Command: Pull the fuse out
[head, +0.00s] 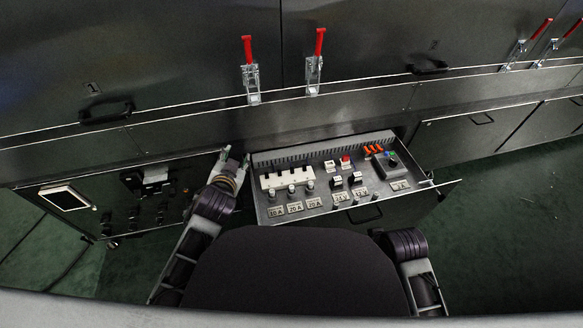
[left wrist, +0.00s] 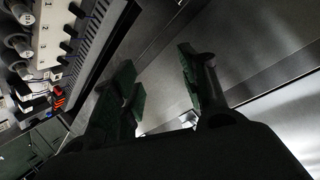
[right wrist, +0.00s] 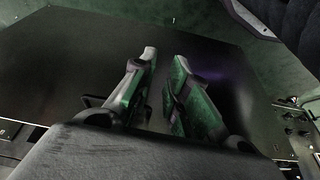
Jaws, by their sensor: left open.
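An open drawer (head: 322,148) holds the electrical parts. Which one is the task's fuse I cannot tell. Similar caps show in the left wrist view (left wrist: 18,43). My left gripper (head: 234,158) is open and empty at the drawer's back left corner, apart from the caps; its fingers (left wrist: 160,72) also show in its wrist view. My right gripper (right wrist: 163,72) is open and empty, over a dark panel.
Small black and white switches, a red button (head: 345,160), orange parts (head: 373,149) and a dark box (head: 389,165) crowd the drawer's right half. A panel with a screen (head: 65,198) lies to the left. Red-handled clamps (head: 250,75) line the cabinet behind.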

